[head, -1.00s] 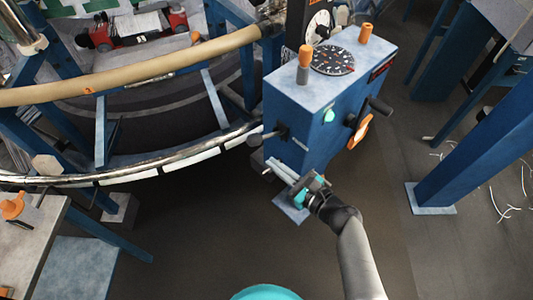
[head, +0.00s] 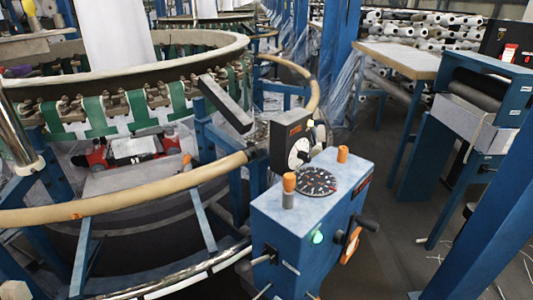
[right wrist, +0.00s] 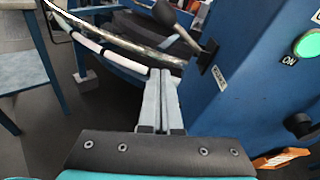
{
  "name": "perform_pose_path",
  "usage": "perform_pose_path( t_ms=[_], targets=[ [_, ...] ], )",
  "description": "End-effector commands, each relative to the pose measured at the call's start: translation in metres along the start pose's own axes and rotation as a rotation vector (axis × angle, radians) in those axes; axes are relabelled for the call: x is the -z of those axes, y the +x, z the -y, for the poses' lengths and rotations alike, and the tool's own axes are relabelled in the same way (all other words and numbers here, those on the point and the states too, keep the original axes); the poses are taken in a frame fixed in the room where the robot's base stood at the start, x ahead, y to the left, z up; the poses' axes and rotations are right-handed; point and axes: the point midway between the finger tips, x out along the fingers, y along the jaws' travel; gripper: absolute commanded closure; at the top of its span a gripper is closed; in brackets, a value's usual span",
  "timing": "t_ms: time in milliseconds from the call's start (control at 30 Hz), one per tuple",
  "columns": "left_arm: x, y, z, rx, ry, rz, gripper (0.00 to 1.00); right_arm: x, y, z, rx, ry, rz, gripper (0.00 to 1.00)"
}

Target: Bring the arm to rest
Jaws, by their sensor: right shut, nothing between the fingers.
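My right gripper (right wrist: 160,100) shows in the right wrist view, its two grey fingers pressed together with nothing between them. It points toward the circular loom's lower rim, to the left of the blue control box (right wrist: 245,90). A black-knobbed lever (right wrist: 178,25) on the box's side is beyond the fingertips. I cannot tell if the fingers touch anything. The head view shows the same blue control box (head: 300,225) at lower centre, with no clear view of my right arm. My left gripper is in neither view.
The loom's tan ring (head: 130,200) curves across the left. A lit green button (head: 317,237) and a black dial (head: 316,181) are on the box. A blue post (head: 475,240) rises at the right. Dark floor (head: 395,255) is open between box and post.

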Motion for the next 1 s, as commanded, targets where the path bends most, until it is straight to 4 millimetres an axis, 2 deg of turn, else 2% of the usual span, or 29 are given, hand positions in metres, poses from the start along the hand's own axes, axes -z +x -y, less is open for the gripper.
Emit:
perform_pose_path(
  t_ms=[67, 133, 267, 300, 400, 467, 600, 800, 900, 1000],
  targets=[
    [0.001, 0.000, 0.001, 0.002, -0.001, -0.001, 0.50, 0.013, -0.001, -0.006, -0.012, -0.030, -0.039, 1.00],
    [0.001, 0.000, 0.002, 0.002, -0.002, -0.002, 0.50, 0.035, -0.003, -0.017, -0.039, -0.092, -0.110, 1.00],
    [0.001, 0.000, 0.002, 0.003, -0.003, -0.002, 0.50, 0.102, -0.020, -0.051, -0.149, -0.304, -0.312, 1.00],
    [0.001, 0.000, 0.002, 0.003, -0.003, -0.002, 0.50, 0.125, -0.029, -0.062, -0.198, -0.386, -0.378, 1.00],
    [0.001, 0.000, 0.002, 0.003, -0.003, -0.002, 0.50, 0.176, -0.057, -0.089, -0.342, -0.603, -0.519, 1.00],
    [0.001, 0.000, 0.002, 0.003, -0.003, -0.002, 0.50, 0.204, -0.077, -0.103, -0.441, -0.737, -0.587, 1.00],
    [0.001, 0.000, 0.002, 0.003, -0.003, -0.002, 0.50, 0.258, -0.131, -0.133, -0.706, -1.058, -0.691, 1.00],
    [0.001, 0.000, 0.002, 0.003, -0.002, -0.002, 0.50, 0.309, -0.208, -0.163, -1.138, -1.525, -0.675, 1.00],
    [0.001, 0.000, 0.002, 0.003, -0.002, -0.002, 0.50, 0.323, -0.240, -0.174, -1.335, -1.727, -0.597, 1.00],
    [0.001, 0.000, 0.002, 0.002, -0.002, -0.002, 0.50, 0.332, -0.262, -0.182, -1.485, -1.880, -0.502, 1.00]
  ],
)
